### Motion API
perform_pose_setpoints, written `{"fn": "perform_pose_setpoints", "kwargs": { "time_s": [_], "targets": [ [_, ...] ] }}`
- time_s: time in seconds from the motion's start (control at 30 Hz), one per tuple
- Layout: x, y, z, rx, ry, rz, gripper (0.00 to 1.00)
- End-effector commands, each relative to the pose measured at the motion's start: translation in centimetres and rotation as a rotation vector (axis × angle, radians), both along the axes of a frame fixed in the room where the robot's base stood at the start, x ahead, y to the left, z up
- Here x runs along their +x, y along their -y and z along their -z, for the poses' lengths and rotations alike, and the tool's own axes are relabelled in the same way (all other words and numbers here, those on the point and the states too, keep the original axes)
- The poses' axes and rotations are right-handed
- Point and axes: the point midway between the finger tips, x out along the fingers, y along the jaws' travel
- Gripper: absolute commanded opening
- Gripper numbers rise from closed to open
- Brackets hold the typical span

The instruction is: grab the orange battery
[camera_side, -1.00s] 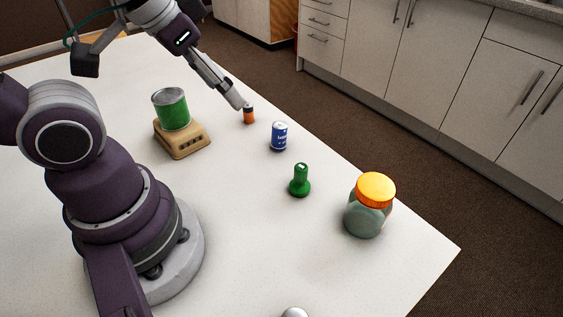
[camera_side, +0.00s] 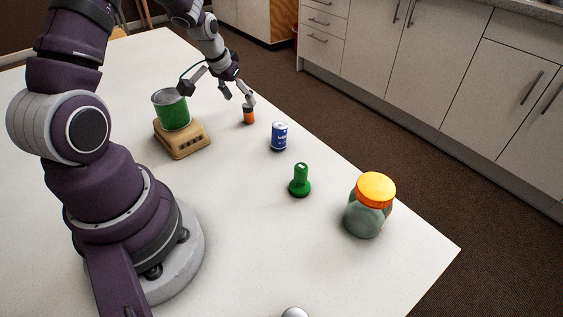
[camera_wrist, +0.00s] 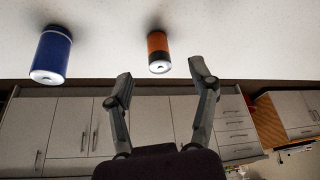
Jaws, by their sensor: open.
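The orange battery (camera_side: 249,117) stands upright near the table's far edge, with a dark part visible on it. In the wrist view the battery (camera_wrist: 158,48) is orange and black with a pale end, and lies just past the gap between my fingertips. My gripper (camera_side: 240,97) is open and empty, above and close beside the battery in the side view. One fingertip partly overlaps the battery's top there, and I cannot tell whether it touches. Both fingers of my gripper (camera_wrist: 162,74) show spread apart in the wrist view.
A blue can (camera_side: 279,136) stands right of the battery and shows in the wrist view (camera_wrist: 51,56). A green flashlight-like object (camera_side: 299,181) and an orange-lidded jar (camera_side: 368,207) stand nearer the camera.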

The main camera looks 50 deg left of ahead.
Motion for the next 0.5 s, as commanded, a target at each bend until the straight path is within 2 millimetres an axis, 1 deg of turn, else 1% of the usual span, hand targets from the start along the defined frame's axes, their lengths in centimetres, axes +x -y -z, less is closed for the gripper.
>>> {"fn": "perform_pose_setpoints", "kwargs": {
  "time_s": [0.07, 0.3, 0.4, 0.5],
  "targets": [
    [0.3, -0.1, 0.7, -0.001, -0.001, 0.0, 0.58],
    [2.1, -0.6, 4.2, -0.002, -0.002, 0.0, 0.58],
    [2.4, -0.8, 5.0, -0.001, -0.001, 0.001, 0.58],
    [2.5, -0.8, 5.2, 0.0, 0.0, 0.001, 0.58]
  ]
}}
